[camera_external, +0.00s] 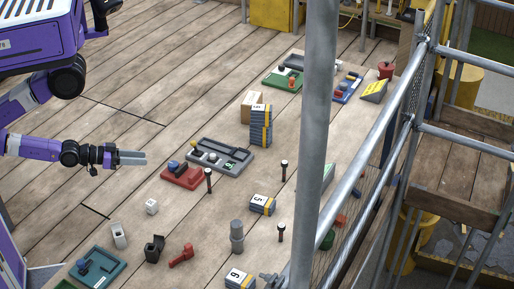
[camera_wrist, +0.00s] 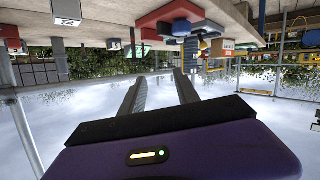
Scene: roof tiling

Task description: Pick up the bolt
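Three dark, thin upright pieces that look like bolts stand on the plank deck in the external view. One bolt (camera_external: 209,181) is beside the red tray, one (camera_external: 284,171) is further right, and one (camera_external: 281,233) is nearer the front. I cannot tell which one the task means. My gripper (camera_external: 140,158) is above the deck at the left, pointing right, apart from all three. In the wrist view my gripper (camera_wrist: 160,90) shows its two fingers apart with nothing between them. That view is upside down.
A red tray (camera_external: 182,178) and a grey tray (camera_external: 220,160) lie right of my gripper. A tall stack (camera_external: 261,127), a grey cylinder (camera_external: 237,236), a white cube (camera_external: 152,206) and a red piece (camera_external: 181,256) stand around. A scaffold pole (camera_external: 315,120) hides part of the right side.

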